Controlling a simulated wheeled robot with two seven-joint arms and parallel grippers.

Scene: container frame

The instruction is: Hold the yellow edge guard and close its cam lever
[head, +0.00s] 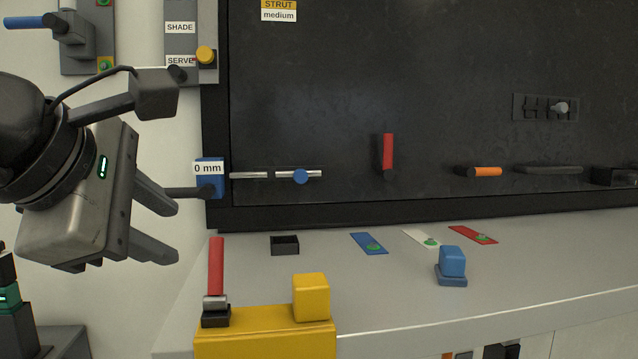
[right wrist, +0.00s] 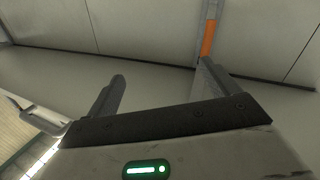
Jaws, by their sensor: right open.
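The yellow edge guard (head: 264,335) sits on the near edge of the grey bench, with a yellow block (head: 311,297) standing on its right end. Its red cam lever (head: 216,266) stands upright on a dark base at the left end. My left gripper (head: 176,232) is above and left of the guard, in front of the wall. Its two fingers are apart with nothing between them, and it touches no part of the guard. My right gripper (right wrist: 160,86) shows only in the right wrist view, open and empty. The guard is not seen in that view.
A blue block (head: 209,179) labelled 0 mm, with a dark handle, is close to my left fingertips. A small black tray (head: 285,245), coloured strips and a blue block on a base (head: 452,262) are on the bench. A dark panel (head: 400,80) rises behind.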

